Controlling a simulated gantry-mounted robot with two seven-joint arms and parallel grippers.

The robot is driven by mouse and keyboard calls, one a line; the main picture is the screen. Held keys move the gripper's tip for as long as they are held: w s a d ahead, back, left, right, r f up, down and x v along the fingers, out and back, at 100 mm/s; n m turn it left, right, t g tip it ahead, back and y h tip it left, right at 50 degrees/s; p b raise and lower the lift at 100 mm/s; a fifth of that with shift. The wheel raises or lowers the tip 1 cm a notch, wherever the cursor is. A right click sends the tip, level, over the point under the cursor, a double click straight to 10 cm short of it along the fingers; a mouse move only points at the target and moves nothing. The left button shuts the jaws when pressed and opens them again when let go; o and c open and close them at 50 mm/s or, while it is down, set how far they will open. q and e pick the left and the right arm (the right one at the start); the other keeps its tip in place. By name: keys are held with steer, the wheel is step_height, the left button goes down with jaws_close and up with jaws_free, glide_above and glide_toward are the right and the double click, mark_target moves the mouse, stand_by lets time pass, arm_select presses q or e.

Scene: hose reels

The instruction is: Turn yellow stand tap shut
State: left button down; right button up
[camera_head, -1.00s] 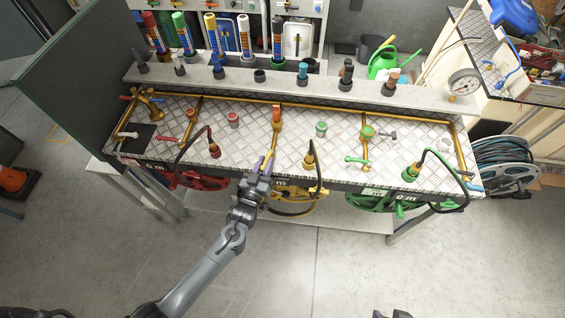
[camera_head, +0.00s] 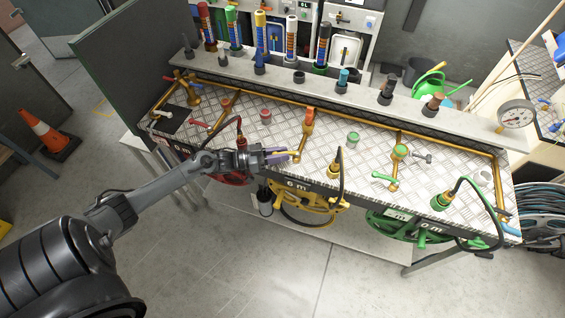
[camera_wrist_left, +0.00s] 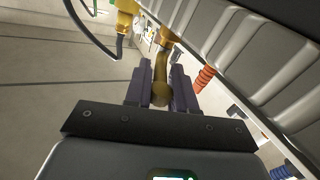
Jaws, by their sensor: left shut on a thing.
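The yellow stand tap is a brass pipe (camera_head: 304,135) with an orange top (camera_head: 309,115), in the middle of the tread-plate bench. Its yellow lever (camera_head: 292,153) is at the pipe's front foot and points left. My left gripper (camera_head: 277,156) comes in from the left and is shut on the lever's end; its fingers hide part of the lever. In the left wrist view, a brass-coloured part (camera_wrist_left: 160,92) lies between the two dark fingers. My right gripper is not in view.
A yellow hose coupling (camera_head: 334,168) with a black hose stands just right of the lever. A red coupling (camera_head: 241,141) stands left, close to my arm. The green tap lever (camera_head: 383,177) is further right. The yellow reel (camera_head: 300,203) hangs below the bench edge.

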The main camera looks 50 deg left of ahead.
arm_select(q)
steer(key=shift+w+a+f+m+g+h+b, duration=0.1)
steer(key=shift+w+a+m+g+h+b, duration=0.1)
steer(key=shift+m+g+h+b, duration=0.25)
steer(key=shift+w+a+m+g+h+b, duration=0.15)
steer(key=shift+a+m+h+b, duration=0.1)
steer(key=shift+h+b, duration=0.25)
steer(key=shift+s, duration=0.1)
steer(key=c, duration=1.1)
jaws_free()
steer(key=v, duration=1)
steer(key=shift+s+a, duration=0.25)
steer(key=shift+s, duration=0.05)
